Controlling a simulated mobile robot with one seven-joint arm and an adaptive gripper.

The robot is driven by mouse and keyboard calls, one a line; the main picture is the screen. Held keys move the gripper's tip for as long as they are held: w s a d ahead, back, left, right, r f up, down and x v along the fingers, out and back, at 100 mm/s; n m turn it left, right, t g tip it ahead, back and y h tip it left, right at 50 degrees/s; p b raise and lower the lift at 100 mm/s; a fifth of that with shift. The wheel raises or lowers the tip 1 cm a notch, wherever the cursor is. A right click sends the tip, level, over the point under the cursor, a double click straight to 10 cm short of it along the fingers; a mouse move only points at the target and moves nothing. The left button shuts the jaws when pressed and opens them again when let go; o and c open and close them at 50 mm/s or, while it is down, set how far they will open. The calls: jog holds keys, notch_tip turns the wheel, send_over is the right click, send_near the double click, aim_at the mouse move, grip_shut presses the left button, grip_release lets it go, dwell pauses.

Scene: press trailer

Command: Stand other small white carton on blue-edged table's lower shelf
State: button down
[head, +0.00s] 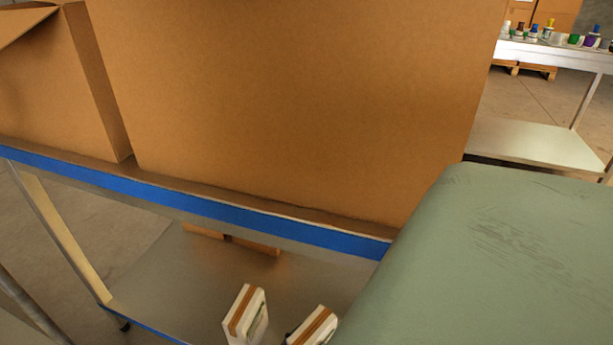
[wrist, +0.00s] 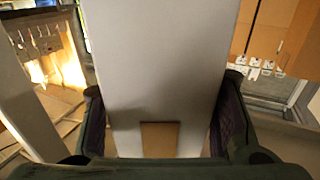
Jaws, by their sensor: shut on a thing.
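The blue-edged table (head: 200,203) stands in front of me, with its grey lower shelf (head: 165,275) below. One small white carton (head: 246,316) with a brown stripe stands upright at the shelf's front, low in the head view. My gripper (wrist: 162,118) is shut on a white carton (wrist: 160,65), which fills the middle of the wrist view between the two dark finger pads. This appears to be the tilted striped carton (head: 314,326) to the right in the head view, partly hidden by my green arm. Its base is out of sight, so I cannot tell whether it touches the shelf.
Large cardboard boxes (head: 300,90) cover the tabletop, close above the shelf. A brown object (head: 232,241) lies at the shelf's back. The shelf's left part is bare. A table leg (head: 62,235) stands at left. Another table (head: 545,50) with bottles is at back right.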

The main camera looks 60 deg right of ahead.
jog(key=c, duration=1.2)
grip_release()
jog(key=shift+f, duration=0.15)
jog(key=o, duration=0.5)
jog(key=w+a, duration=0.1)
jog(key=a, duration=1.1)
jog(key=shift+w+r+b, duration=0.2)
jog(key=shift+b, duration=0.15)
